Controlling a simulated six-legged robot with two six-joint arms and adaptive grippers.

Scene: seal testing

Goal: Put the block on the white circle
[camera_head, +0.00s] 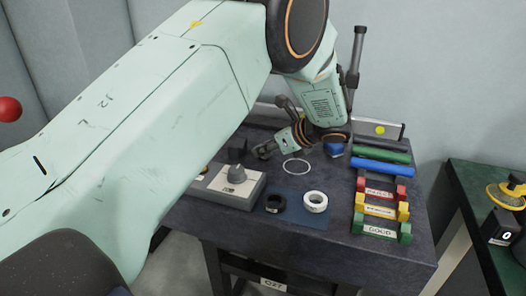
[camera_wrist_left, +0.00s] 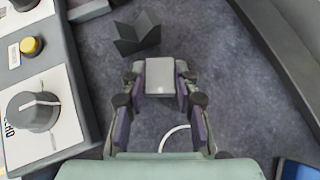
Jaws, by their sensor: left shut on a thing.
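A light grey block (camera_wrist_left: 160,76) is held between the fingers of my left gripper (camera_wrist_left: 161,88) in the left wrist view. In the head view my left gripper (camera_head: 264,152) is low over the dark table, just beyond the control box. The block cannot be made out there. The white circle (camera_head: 297,159) is a thin ring outline on the table, to the right of the gripper. Part of the white circle (camera_wrist_left: 174,131) also shows between the gripper's fingers in the wrist view, nearer the palm than the block. My right gripper is not in view.
A control box (camera_head: 245,196) with a grey knob stands at the table's front left. A dark V-shaped block (camera_wrist_left: 137,34) is close beyond the held block. A black ring (camera_head: 275,209) and white ring (camera_head: 315,208) lie on a blue mat. Coloured rods and labelled holders (camera_head: 380,210) fill the right.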

